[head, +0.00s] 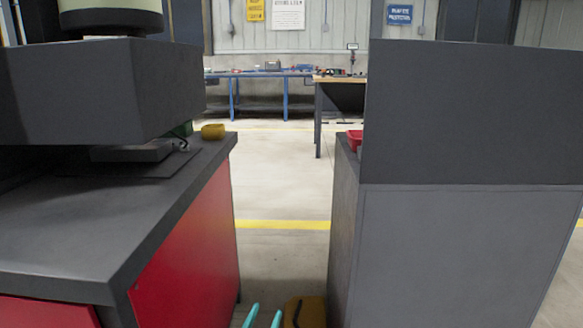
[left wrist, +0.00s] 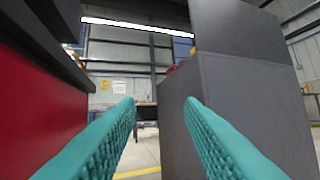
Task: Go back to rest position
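My left gripper (head: 262,316) shows only by its two teal fingertips at the bottom edge of the head view, low in the gap between two workstations. In the left wrist view the teal ribbed fingers of my left gripper (left wrist: 161,103) stand wide apart with nothing between them. The gripper is open and empty. My right gripper is in neither view.
A red-sided bench (head: 190,245) with a dark top stands left. A tall grey cabinet (head: 450,250) stands close on the right. A yellow-brown object (head: 305,312) lies low between them. Clear floor (head: 283,180) leads to a blue workbench (head: 260,75) at the back.

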